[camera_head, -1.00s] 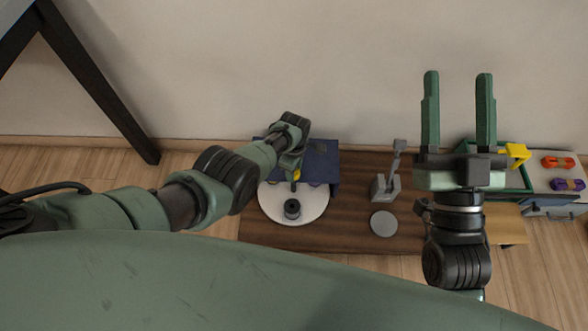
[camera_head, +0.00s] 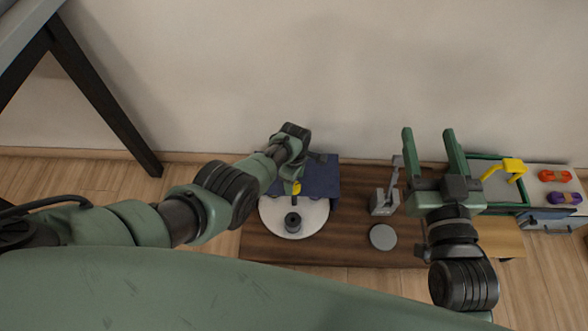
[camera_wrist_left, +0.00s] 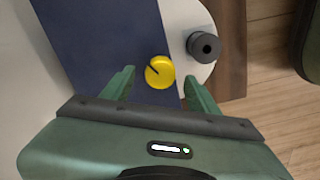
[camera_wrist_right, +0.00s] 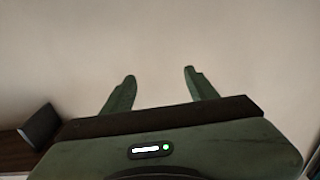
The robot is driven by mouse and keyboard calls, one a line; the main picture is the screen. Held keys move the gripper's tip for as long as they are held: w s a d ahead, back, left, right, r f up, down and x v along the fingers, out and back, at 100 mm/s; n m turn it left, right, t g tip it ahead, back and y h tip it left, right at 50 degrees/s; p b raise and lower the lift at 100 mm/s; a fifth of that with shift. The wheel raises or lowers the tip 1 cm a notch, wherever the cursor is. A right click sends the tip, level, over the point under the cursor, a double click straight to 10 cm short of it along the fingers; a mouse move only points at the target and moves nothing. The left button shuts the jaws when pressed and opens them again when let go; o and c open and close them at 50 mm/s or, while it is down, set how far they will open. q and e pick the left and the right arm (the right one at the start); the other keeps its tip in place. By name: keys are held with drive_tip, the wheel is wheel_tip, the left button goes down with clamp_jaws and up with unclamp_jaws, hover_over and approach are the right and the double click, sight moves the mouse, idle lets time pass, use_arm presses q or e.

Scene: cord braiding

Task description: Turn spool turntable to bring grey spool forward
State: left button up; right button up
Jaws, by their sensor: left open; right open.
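The white round turntable (camera_head: 268,220) sits on the wooden board at the left, partly under a dark blue cover (camera_head: 322,178). A dark grey spool (camera_head: 292,222) stands on its exposed front part; the left wrist view also shows this spool (camera_wrist_left: 203,47). A yellow knob (camera_wrist_left: 160,72) with a dark slot lies between the fingertips of my left gripper (camera_wrist_left: 158,80) as seen in the left wrist view, with gaps on both sides. My left gripper is open above the blue cover. My right gripper (camera_head: 428,134) is open and empty, raised at the right, with bare wall in its wrist view.
A grey stand with an upright arm (camera_head: 385,200) and a grey disc (camera_head: 383,237) are on the board's middle. At the right are a green frame (camera_head: 522,190), a yellow hook (camera_head: 513,167), and orange (camera_head: 555,176) and purple (camera_head: 566,197) pieces on a pale surface.

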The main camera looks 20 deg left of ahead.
use_arm(q)
wheel_tip(320, 180, up, 3)
drive_tip(key=shift+f+p, duration=0.1)
drive_tip(key=shift+p, duration=0.95)
wheel_tip(320, 180, up, 2)
drive_tip(key=shift+r+p, duration=0.2)
drive_tip(key=shift+p, duration=0.7)
drive_tip(key=shift+a, duration=0.1)
use_arm(e)
drive_tip(key=s+d+f+g+h, duration=0.1)
drive_tip(key=s+d+f+g, duration=0.1)
drive_tip(key=s+f+g, duration=0.3)
drive_tip(key=s+d+f+g+h, duration=0.2)
drive_tip(key=s+f+g, duration=0.4)
drive_tip(key=f, duration=0.5)
drive_tip(key=shift+s+d+f+m+g+h, duration=0.15)
drive_tip(key=shift+s+d+m+g+h, duration=0.15)
drive_tip(key=shift+s+d, duration=0.5)
